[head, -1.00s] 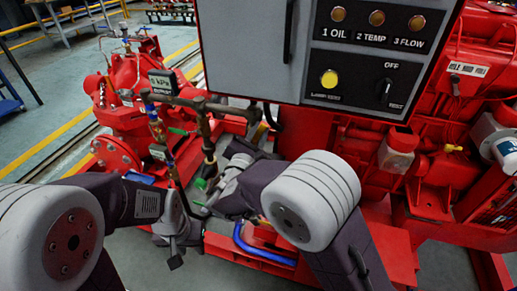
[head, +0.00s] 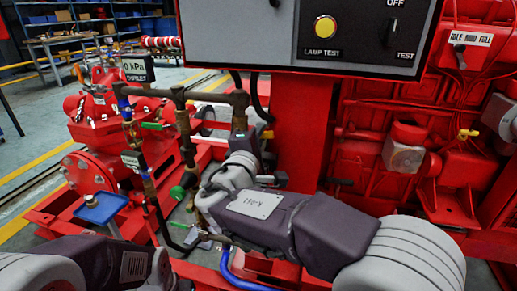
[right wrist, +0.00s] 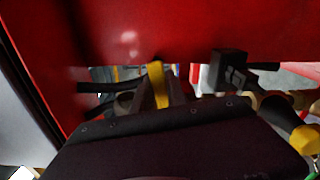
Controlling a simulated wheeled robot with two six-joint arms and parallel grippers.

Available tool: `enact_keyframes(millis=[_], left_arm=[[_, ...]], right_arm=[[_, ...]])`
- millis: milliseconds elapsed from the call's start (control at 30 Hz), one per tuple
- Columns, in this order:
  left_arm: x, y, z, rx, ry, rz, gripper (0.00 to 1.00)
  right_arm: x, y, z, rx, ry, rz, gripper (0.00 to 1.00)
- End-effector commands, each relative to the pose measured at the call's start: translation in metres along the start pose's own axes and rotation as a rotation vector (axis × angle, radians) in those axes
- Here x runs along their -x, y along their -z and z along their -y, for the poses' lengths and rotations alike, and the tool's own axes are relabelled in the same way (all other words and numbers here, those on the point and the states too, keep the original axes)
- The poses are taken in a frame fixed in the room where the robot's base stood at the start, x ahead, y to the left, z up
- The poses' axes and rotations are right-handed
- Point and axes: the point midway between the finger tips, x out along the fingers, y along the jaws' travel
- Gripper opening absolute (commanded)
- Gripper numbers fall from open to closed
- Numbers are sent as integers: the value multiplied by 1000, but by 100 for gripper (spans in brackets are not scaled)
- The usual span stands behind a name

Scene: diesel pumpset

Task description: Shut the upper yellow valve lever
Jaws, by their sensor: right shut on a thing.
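The upper yellow valve lever (right wrist: 157,84) stands between my right gripper's fingers in the right wrist view. My right gripper (right wrist: 158,92) is shut on it. In the head view the right gripper (head: 240,143) points up beside the pipework, in front of the red pumpset frame; a small yellow bit (head: 267,134) shows at its right side. The valve body is mostly hidden by the gripper. A second yellow part (right wrist: 305,138) is at the right of the right wrist view. My left gripper (head: 165,272) is low at the left; its fingers cannot be made out.
Brown pipework (head: 185,100) with gauges and green handles stands left of the right gripper. The grey control panel (head: 300,40) hangs above it. A blue hose (head: 235,272) runs below my right forearm. The red engine (head: 400,130) fills the right.

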Motion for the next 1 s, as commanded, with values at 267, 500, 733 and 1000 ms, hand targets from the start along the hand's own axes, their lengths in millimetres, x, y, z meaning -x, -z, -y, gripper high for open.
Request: enact_keyframes(millis=[267, 500, 733, 1000], left_arm=[[-33, -3, 1, 0, 0, 0, 36], [-40, -4, 1, 0, 0, 0, 36], [-40, -4, 1, 0, 0, 0, 36], [-40, -4, 1, 0, 0, 0, 36]], right_arm=[[0, 2, 14, -119, 4, -1, 0], [0, 2, 14, -158, 4, -1, 0], [0, 2, 13, -163, 4, -1, 0], [0, 2, 12, -162, 3, -1, 40]])
